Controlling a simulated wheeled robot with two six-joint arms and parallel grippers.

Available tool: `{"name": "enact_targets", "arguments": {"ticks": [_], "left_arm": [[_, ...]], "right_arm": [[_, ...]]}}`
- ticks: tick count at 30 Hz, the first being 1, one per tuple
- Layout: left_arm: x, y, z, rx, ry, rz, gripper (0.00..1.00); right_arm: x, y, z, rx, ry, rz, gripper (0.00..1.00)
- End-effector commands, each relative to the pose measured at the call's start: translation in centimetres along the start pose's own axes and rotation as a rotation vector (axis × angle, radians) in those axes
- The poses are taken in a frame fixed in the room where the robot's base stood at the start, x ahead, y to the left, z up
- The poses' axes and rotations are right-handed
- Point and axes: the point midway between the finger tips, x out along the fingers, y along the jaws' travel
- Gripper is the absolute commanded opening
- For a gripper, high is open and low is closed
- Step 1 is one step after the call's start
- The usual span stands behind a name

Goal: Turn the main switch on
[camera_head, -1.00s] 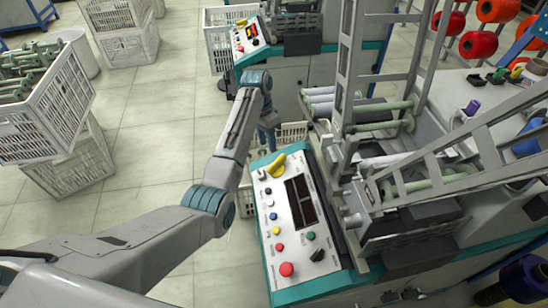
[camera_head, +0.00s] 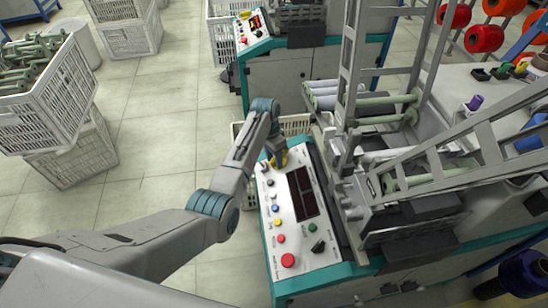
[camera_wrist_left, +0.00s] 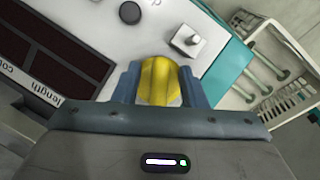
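The yellow main switch handle (camera_head: 282,160) is at the far end of the white control panel (camera_head: 299,234), mostly covered by my left gripper (camera_head: 274,150) in the head view. In the left wrist view the yellow handle (camera_wrist_left: 160,80) stands between the two blue-grey fingers of my left gripper (camera_wrist_left: 160,85), one on each side. The fingers are very close to the handle; whether they press on it cannot be told. The handle's base is partly hidden. My right gripper is not in view.
The panel carries a dark display (camera_head: 303,191), a red button (camera_head: 288,260), a black knob (camera_head: 318,246) and several small buttons. A metal frame (camera_head: 347,90) rises to the right. A white crate (camera_head: 240,192) stands behind the panel's left side.

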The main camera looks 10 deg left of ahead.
Motion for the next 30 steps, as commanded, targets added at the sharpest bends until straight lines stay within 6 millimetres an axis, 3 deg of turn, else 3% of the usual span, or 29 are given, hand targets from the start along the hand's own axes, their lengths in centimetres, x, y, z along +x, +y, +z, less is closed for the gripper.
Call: {"name": "enact_targets", "arguments": {"ticks": [3, 9, 17, 22, 30], "left_arm": [[0.0, 0.0, 0.0, 0.000, 0.000, 0.000, 0.34], [0.0, 0.0, 0.0, 0.000, 0.000, 0.000, 0.00], [-0.1, 0.0, 0.0, 0.013, 0.000, -0.004, 0.00], [-0.3, 0.1, 0.0, 0.059, 0.000, -0.022, 0.00], [-0.6, 0.1, 0.0, 0.231, -0.001, -0.091, 0.00]], "right_arm": [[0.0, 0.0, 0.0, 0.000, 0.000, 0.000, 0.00], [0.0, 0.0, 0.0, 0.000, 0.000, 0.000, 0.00], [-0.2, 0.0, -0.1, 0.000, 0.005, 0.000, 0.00], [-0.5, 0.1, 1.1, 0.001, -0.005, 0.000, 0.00], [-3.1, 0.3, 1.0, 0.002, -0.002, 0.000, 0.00]]}}
